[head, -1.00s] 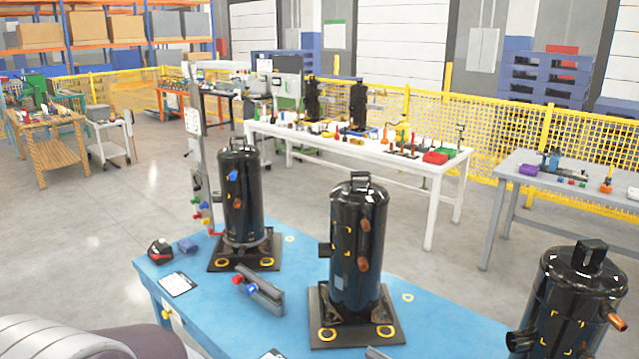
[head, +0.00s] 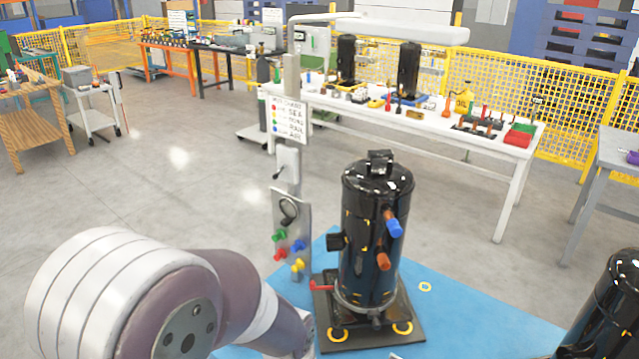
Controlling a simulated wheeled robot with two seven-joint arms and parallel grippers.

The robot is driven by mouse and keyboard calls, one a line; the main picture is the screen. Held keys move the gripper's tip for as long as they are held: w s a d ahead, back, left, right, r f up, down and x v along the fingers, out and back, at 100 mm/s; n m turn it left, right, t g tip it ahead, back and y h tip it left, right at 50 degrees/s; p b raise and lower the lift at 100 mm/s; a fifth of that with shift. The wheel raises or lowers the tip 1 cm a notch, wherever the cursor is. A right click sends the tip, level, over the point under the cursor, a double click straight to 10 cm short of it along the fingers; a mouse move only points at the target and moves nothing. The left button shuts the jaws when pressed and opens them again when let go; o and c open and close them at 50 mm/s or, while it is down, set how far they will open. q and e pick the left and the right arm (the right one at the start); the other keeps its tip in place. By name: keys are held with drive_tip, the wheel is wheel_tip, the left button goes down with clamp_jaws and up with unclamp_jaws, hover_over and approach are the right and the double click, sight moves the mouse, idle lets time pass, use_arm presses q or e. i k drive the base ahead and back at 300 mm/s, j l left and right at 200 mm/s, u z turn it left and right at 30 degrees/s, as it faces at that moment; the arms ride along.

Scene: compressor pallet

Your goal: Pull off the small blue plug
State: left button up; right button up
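The small blue plug (head: 395,229) sits on the upper side stub of a black upright compressor (head: 362,245), on its right side. A bare copper stub (head: 383,261) sticks out below it. The compressor stands on a dark square base plate (head: 405,337) on the blue table. My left arm comes in at the lower left and reaches toward the compressor's base; its gripper is not visible. My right gripper is not in view.
A second black compressor (head: 612,310) is cut off at the right edge. A post with a panel of coloured knobs (head: 290,235) stands just left and behind the compressor.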

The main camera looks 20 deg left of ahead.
sight(393, 225)
drive_tip(key=i+j, duration=0.15)
drive_tip(key=j, duration=0.25)
drive_tip(key=i+j, duration=0.1)
drive_tip(key=j, duration=0.35)
drive_tip(key=i+j, duration=0.15)
drive_tip(key=j, duration=0.25)
